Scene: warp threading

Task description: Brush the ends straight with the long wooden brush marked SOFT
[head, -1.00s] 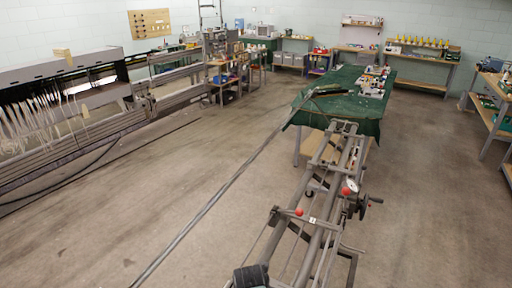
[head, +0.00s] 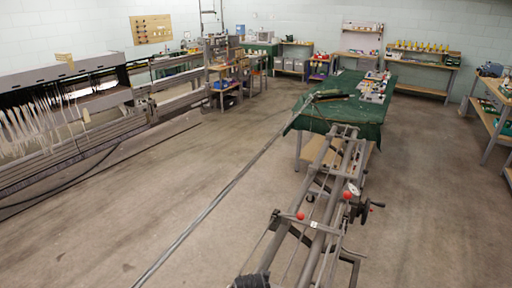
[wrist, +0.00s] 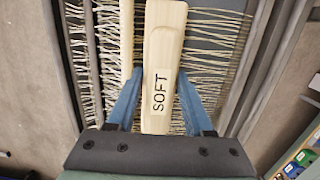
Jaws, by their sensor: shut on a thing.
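In the wrist view my gripper (wrist: 160,72) has a blue finger on each side of the long pale wooden brush (wrist: 164,30) and is shut on it. The word SOFT reads along its handle, which points down towards the gripper's dark palm. Many cream warp ends (wrist: 215,58) spread out on both sides, behind the brush. I cannot tell whether the brush touches them, and its bristles are hidden. In the head view pale ends (head: 35,125) hang at the loom frame on the left; my gripper is not clearly seen there.
A second pale wooden slat (wrist: 126,40) lies left of the brush. Grey rails flank the threads. In the head view a metal frame with red knobs (head: 320,215) stands before a green-covered table (head: 345,108). Open concrete floor (head: 120,215) lies between it and the loom.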

